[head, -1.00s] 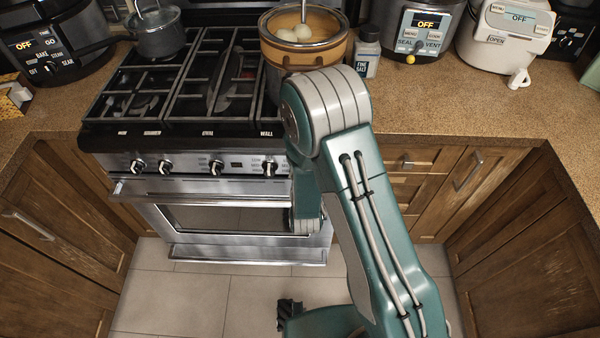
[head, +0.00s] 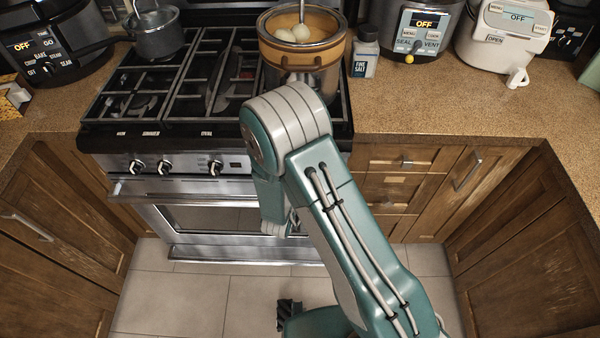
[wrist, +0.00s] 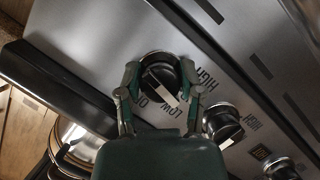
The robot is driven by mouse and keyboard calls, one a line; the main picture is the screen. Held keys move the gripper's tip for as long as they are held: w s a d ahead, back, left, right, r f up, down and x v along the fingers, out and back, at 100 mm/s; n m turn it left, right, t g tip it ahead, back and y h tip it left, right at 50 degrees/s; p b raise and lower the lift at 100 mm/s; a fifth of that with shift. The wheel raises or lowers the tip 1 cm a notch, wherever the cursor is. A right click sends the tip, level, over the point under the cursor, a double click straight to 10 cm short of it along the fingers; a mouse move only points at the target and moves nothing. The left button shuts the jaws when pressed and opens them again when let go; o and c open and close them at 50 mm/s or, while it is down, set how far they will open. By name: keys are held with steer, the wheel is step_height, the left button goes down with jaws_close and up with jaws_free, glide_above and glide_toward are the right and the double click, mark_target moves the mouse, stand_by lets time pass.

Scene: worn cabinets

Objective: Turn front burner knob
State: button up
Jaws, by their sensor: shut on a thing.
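In the wrist view, the two green fingers of my gripper (wrist: 160,75) are closed on opposite sides of a round black burner knob (wrist: 162,80) with a pale mark. Printed words LOW and HIGH show on the steel stove panel beside it. In the head view, my arm covers the gripper and the right part of the panel, so the held knob is hidden. Three other burner knobs show in a row on the stove front (head: 190,166), the nearest of them left of my arm (head: 215,167).
A second knob (wrist: 222,122) sits close beside my gripper. The oven handle (head: 185,192) runs below the panel. A pot with pale round items (head: 300,55) stands on the right of the cooktop, and a grey saucepan (head: 158,35) at back left.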

steer(key=n+h, duration=0.1)
steer(key=n, duration=0.1)
steer(key=n+t, duration=0.1)
steer(key=n, duration=0.1)
steer(key=shift+a+h, duration=0.15)
steer(key=shift+h, duration=0.25)
steer(key=n+t, duration=0.1)
steer(key=n, duration=0.1)
steer(key=n+h, duration=0.1)
steer(key=n, duration=0.1)
steer(key=shift+n+t, duration=0.4)
steer(key=shift+f, duration=0.1)
steer(key=o, duration=1.1)
steer(key=shift+o, duration=0.2)
steer(key=v, duration=1.2)
steer(key=shift+f, duration=0.2)
steer(key=shift+a, duration=0.1)
